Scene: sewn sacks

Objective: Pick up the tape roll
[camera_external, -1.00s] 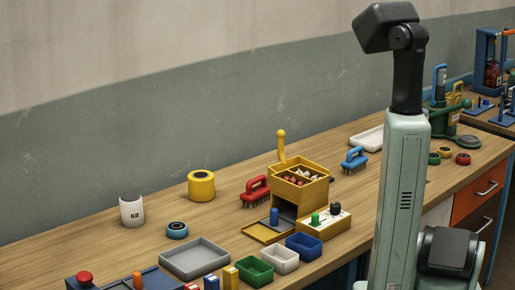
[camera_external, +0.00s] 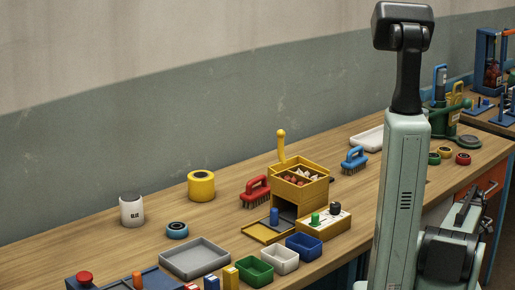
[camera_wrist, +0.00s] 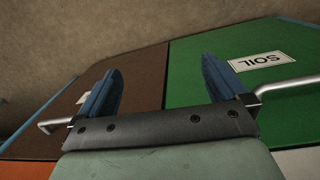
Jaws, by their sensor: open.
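Several small tape rolls lie on the bench: a blue ring-shaped roll (camera_external: 177,230) at the left, and a green one (camera_external: 434,158), a yellow one (camera_external: 446,152) and a red one (camera_external: 462,158) grouped at the right. I cannot tell which one the task means. My gripper (camera_wrist: 162,66) is open and empty, its two blue fingers apart in the wrist view. It faces drawer or cabinet fronts, and no tape roll shows there. In the external view my gripper (camera_external: 468,205) is low at the right, beside the bench front and away from the rolls.
A green panel (camera_wrist: 265,85) labelled SOIL and a brown panel (camera_wrist: 140,75) with metal handles (camera_wrist: 288,86) lie before my gripper. On the bench are a yellow box (camera_external: 300,175), a red brush (camera_external: 255,191), a blue brush (camera_external: 354,160) and a grey tray (camera_external: 195,257).

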